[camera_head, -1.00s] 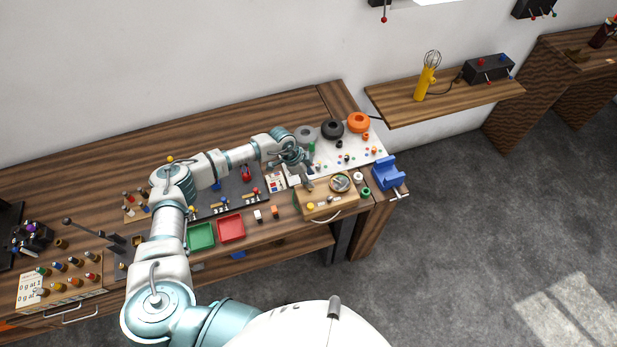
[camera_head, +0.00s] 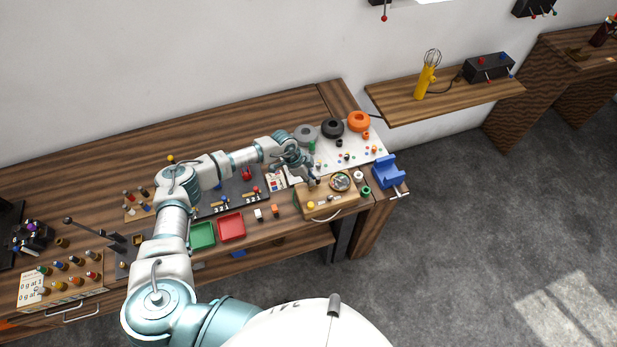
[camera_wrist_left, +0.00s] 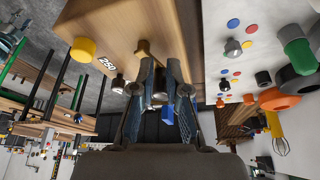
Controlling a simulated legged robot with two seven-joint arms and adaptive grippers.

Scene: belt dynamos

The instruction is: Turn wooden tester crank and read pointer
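The wooden tester (camera_head: 328,203) is a light wooden box near the bench's right end, with a round dial (camera_head: 341,182) on top and a yellow knob (camera_head: 310,206) near its front. The pointer is too small to read. In the left wrist view, the tester (camera_wrist_left: 115,28) shows its yellow knob (camera_wrist_left: 82,48) and a "250" label. A small tan wooden piece (camera_wrist_left: 146,48), perhaps the crank, lies just beyond the fingertips. My right gripper is out of view.
A white board (camera_head: 352,157) with coloured dots and black and orange rings lies behind the tester. A blue holder (camera_head: 388,172) stands to its right. Green (camera_head: 201,236) and red (camera_head: 232,227) trays lie to the left. The bench's front edge is close to the tester.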

